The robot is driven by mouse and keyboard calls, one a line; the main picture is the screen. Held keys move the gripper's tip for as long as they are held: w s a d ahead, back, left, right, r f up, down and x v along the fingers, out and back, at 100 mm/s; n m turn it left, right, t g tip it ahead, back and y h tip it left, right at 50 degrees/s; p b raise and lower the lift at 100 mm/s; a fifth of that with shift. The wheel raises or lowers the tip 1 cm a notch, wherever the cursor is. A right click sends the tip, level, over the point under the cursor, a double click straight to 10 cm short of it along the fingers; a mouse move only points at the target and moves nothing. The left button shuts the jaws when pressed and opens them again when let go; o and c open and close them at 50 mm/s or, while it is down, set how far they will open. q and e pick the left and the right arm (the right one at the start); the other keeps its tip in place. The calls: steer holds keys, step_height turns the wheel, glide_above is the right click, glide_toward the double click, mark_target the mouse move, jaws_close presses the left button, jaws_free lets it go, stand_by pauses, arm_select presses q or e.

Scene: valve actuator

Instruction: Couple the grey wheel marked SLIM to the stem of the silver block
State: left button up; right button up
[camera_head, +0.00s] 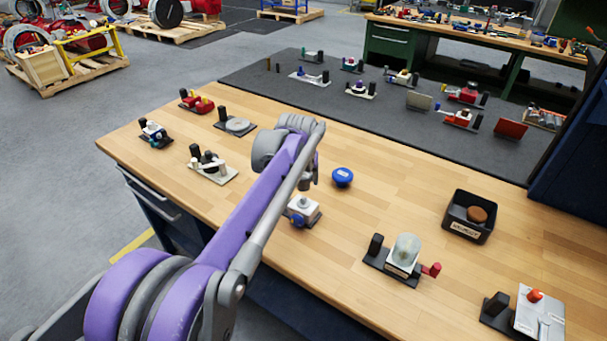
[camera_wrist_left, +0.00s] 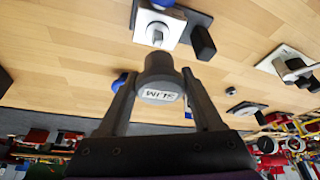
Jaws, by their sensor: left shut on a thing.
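The grey wheel marked SLIM (camera_wrist_left: 159,72) is between the two fingers of my left gripper (camera_wrist_left: 160,82), which is shut on it. Its label shows upside down in the left wrist view. The silver block (camera_wrist_left: 146,27) sits on a dark base with a black post, with a grey round stem on top; it shows beyond the wheel, which looks apart from the stem. In the head view the block (camera_head: 311,212) stands just below my left gripper (camera_head: 308,182). My arm partly hides this area, and the wheel cannot be made out clearly there. My right gripper is not in view.
A blue round cap (camera_head: 342,176) lies right of the block. A clear-domed fixture (camera_head: 407,250) and a black bin (camera_head: 468,222) with a brown knob stand further right. Several small fixtures, one with a grey disc (camera_head: 237,124), stand left. Bare wood lies between.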

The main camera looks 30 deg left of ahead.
mark_target(302, 184)
arm_select(q)
steer(key=shift+f+b, duration=0.55)
steer(key=shift+f, duration=0.9)
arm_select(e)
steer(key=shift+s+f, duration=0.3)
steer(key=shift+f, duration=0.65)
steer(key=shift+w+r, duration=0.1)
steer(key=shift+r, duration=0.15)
arm_select(q)
steer(key=shift+f+b, duration=0.7)
steer(key=shift+f, duration=1.05)
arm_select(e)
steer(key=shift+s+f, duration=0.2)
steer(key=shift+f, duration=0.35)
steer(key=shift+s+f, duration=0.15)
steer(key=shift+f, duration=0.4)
arm_select(q)
steer(key=o, duration=1.5)
steer(key=shift+c, duration=0.2)
steer(key=v, duration=1.1)
steer(key=shift+w+p, duration=0.1)
steer(key=shift+p, duration=0.2)
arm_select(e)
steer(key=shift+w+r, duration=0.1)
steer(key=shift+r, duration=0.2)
